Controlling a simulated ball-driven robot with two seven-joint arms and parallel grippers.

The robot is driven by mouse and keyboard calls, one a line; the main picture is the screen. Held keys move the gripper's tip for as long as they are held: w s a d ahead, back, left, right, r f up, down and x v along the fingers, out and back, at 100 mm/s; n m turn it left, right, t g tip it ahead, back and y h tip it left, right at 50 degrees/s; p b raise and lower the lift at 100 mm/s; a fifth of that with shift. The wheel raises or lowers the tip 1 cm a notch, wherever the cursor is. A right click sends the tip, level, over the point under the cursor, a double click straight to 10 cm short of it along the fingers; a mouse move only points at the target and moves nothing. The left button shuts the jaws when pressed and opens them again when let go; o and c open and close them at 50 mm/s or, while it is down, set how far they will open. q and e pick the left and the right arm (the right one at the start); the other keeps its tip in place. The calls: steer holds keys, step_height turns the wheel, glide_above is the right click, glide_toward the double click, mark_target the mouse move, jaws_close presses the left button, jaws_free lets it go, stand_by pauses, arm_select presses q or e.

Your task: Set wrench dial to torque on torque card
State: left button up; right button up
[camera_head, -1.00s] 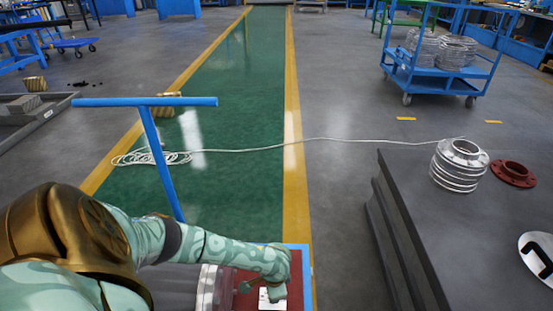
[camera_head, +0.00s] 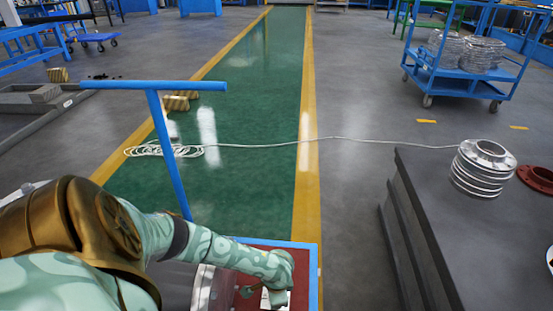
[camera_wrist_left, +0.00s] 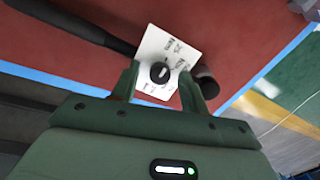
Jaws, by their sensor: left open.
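In the left wrist view a white plate (camera_wrist_left: 153,47) with small printed marks lies on a red surface. A round black dial (camera_wrist_left: 160,73) with a white line sits on it. A black bar (camera_wrist_left: 75,24), apparently the wrench, runs from the upper left toward the plate. A dark rounded end (camera_wrist_left: 206,82) shows right of it. My left gripper (camera_wrist_left: 160,70) is open, one finger on either side of the dial; contact is unclear. In the head view the gripper (camera_head: 265,294) is low at the red top, partly hidden. I cannot make out a separate torque card or the print.
The red top has a blue rim (camera_head: 314,270); a blue T-shaped handle (camera_head: 160,85) rises beside it. A dark bench (camera_head: 440,215) at right carries a ribbed metal flanged part (camera_head: 482,170) and a red flange (camera_head: 537,178). White cable (camera_head: 165,150) lies on the green floor lane.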

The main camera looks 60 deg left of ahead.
arm_select(q)
jaws_close()
steer(key=shift+m, duration=0.3)
arm_select(e)
steer(key=shift+s+d, duration=0.15)
steer(key=shift+d, duration=0.05)
arm_select(q)
steer(key=shift+r+m+p, duration=0.1)
steer(key=shift+m+p, duration=0.2)
steer(key=shift+p, duration=0.05)
steer(key=shift+m, duration=0.4)
steer(key=m+p, duration=0.1)
steer(key=m, duration=0.3)
steer(key=shift+d, duration=0.1)
steer(key=m, duration=0.2)
steer(key=shift+m+p, duration=0.4)
steer(key=shift+m, duration=1.3)
arm_select(e)
steer(key=s+f+g, duration=0.1)
steer(key=s+f, duration=0.4)
steer(key=s, duration=0.1)
steer(key=shift+f, duration=0.2)
arm_select(q)
steer(key=shift+m, duration=0.3)
arm_select(e)
steer(key=shift+s+f, duration=0.1)
